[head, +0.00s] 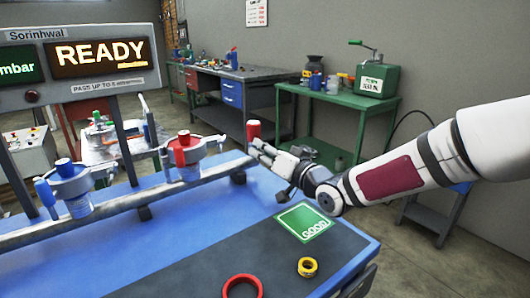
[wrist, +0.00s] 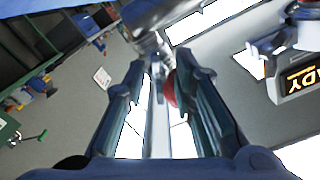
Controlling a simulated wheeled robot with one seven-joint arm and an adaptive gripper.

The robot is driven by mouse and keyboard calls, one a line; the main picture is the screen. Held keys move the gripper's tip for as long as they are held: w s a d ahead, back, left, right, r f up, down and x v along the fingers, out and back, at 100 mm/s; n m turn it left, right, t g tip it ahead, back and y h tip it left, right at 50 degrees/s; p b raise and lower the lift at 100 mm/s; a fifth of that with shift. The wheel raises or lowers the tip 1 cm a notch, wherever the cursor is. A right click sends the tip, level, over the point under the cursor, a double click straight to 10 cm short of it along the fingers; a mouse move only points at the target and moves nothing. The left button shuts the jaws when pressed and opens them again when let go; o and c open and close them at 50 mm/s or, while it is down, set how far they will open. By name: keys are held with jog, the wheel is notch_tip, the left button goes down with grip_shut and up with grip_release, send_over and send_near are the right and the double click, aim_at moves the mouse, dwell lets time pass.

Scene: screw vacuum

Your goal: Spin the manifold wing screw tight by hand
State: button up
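The pipe manifold (head: 130,207) runs across the blue bench top, carrying a blue-handled valve (head: 70,185) and a red-handled valve (head: 185,150). A red cylindrical piece (head: 253,130) stands at the manifold's right end, just beyond my gripper (head: 259,149). In the wrist view my gripper (wrist: 163,75) has its fingers apart, with a bright metal bar between them. A red part (wrist: 169,90) shows beside the right finger, partly hidden by it; contact cannot be told. I cannot make out the wing screw's wings.
A green GOOD pad (head: 304,222), a red ring (head: 242,284) and a yellow tape roll (head: 307,267) lie at the bench's front right. The READY display (head: 100,55) stands over the left side. A green side table (head: 335,97) stands behind my arm.

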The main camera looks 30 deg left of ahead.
jog(key=shift+d, duration=0.1)
jog(key=v, duration=1.2)
jog(key=shift+f, duration=0.1)
